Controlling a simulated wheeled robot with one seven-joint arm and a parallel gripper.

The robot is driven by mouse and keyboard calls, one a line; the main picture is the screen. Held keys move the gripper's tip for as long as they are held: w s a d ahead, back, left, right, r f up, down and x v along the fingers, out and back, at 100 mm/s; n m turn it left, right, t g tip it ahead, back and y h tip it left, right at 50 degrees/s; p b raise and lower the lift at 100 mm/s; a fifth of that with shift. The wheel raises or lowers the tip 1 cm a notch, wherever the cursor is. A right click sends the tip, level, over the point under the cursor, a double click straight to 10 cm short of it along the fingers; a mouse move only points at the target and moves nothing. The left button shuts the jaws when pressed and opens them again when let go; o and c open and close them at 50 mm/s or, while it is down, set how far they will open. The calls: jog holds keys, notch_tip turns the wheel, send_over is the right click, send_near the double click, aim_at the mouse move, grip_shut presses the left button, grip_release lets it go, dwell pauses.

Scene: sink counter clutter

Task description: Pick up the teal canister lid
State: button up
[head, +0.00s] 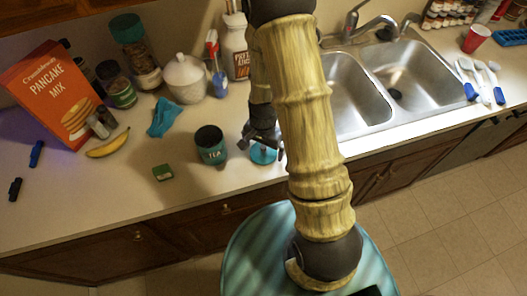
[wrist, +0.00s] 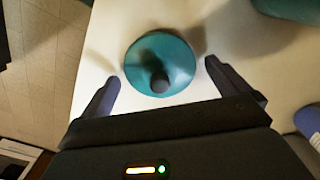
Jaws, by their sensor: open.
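The teal canister lid (wrist: 178,62) is a round disc with a dark knob (wrist: 160,82) at its middle. It lies on the white counter close to the front edge. In the head view the lid (head: 263,154) is partly hidden by my gripper (head: 264,146). In the wrist view my gripper (wrist: 160,80) is open, with one finger on each side of the lid and the knob between them. I see no finger touching the lid. The teal TEA canister (head: 211,146) stands open just left of the lid in the head view.
A white lidded jar (head: 186,79) stands behind. The sink (head: 352,92) is to the right. Counter in front of the canister is clear.

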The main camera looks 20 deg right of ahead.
aim_at(263, 147)
jog(key=c, duration=0.9)
jog(key=shift+r, duration=0.15)
notch_tip(263, 147, up, 10)
jog(key=shift+f+b, duration=0.15)
jog(key=shift+b, duration=0.5)
